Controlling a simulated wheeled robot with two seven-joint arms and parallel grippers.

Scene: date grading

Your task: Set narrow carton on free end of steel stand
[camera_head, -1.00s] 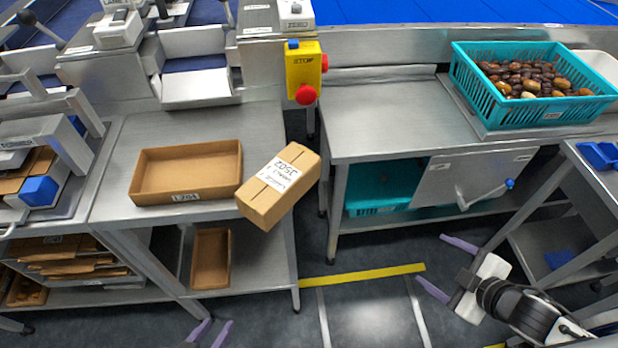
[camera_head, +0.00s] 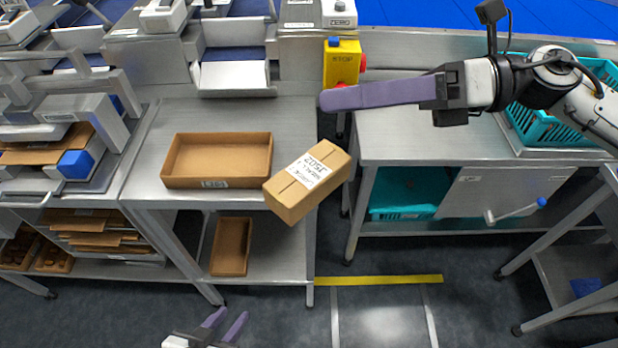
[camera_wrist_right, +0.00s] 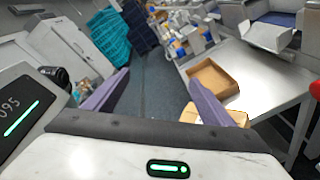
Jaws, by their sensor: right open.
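The steel stand (camera_head: 135,165) bears an open brown tray (camera_head: 195,183) on its left part. A taped, labelled carton (camera_head: 290,197) lies askew at its right end, jutting past the front and right edges. A narrow open carton (camera_head: 230,247) is on the lower shelf. My right gripper (camera_head: 322,98) is above and behind the taped carton, apart from it. In the right wrist view the gripper (camera_wrist_right: 158,77) is open and empty, and its right finger partly hides the taped carton (camera_wrist_right: 188,113). My left gripper (camera_head: 234,312) is open and empty at the bottom, low in front of the stand.
A yellow stop box (camera_head: 341,62) with a red button is behind the taped carton. A bench (camera_head: 400,140) stands to the right across a gap, with a teal crate (camera_head: 530,130) partly behind my right arm. Floor in front is clear, with a yellow strip (camera_head: 380,280).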

